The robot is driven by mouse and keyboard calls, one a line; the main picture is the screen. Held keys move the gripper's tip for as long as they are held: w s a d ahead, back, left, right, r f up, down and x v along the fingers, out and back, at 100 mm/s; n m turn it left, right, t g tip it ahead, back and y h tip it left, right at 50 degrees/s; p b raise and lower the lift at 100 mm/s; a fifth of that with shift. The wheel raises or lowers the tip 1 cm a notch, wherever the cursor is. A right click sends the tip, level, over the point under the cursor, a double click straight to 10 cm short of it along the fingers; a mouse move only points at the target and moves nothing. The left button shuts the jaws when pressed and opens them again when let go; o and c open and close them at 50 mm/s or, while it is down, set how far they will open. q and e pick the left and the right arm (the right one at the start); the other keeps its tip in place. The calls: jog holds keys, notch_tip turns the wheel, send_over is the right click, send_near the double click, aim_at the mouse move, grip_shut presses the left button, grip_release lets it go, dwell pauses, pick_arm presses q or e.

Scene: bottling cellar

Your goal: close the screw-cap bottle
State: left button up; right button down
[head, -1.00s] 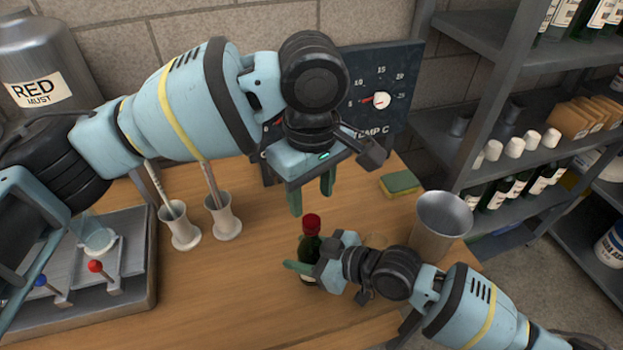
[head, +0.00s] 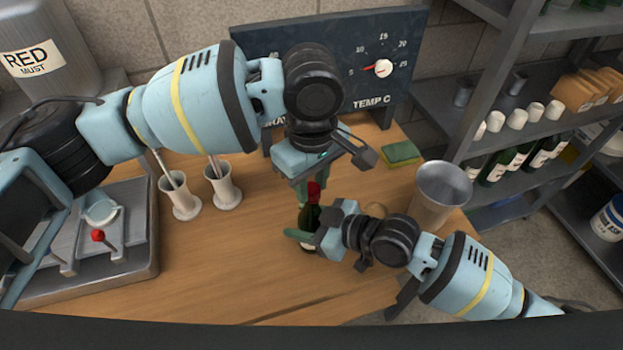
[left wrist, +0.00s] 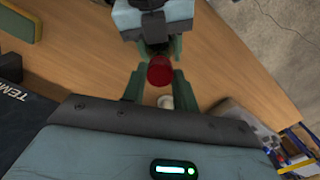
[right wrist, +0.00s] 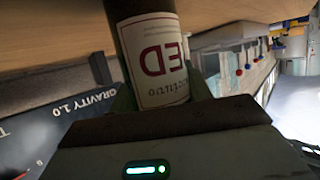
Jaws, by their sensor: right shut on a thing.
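The dark green bottle (head: 307,218) stands upright on the wooden table with a red cap (head: 314,190) on its neck. Whether the cap is tight I cannot tell. My right gripper (head: 305,237) is shut around the bottle's body; its label (right wrist: 160,60) shows in the right wrist view. My left gripper (head: 311,192) is above the bottle, pointing down. In the left wrist view, its fingers (left wrist: 158,86) are apart on either side of the red cap (left wrist: 160,70), and I see no clear grip on it. In the head view the left fingers are partly hidden.
A metal cup (head: 442,190) stands right of the bottle, and a green-yellow sponge (head: 401,153) lies behind. Two white cylinders (head: 223,185) and a metal tray (head: 140,262) are at left. A temperature panel (head: 375,70) stands behind. The front of the table is clear.

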pick_arm(q)
jog(key=c, duration=0.4)
jog(key=m, duration=0.4)
jog(key=shift+m, duration=0.4)
grip_shut()
jog(key=m, duration=0.4)
jog(key=shift+m, duration=0.4)
jog(key=m, duration=1)
jog(key=shift+m, duration=0.4)
jog(key=m, duration=0.4)
jog(key=shift+m, duration=0.3)
jog(key=m, duration=0.4)
jog(key=shift+m, duration=0.4)
jog(key=m, duration=0.4)
jog(key=shift+m, duration=0.4)
jog(key=m, duration=0.6)
jog(key=o, duration=1.1)
grip_release()
jog(key=shift+f, duration=0.1)
notch_tip(320, 180, up, 12)
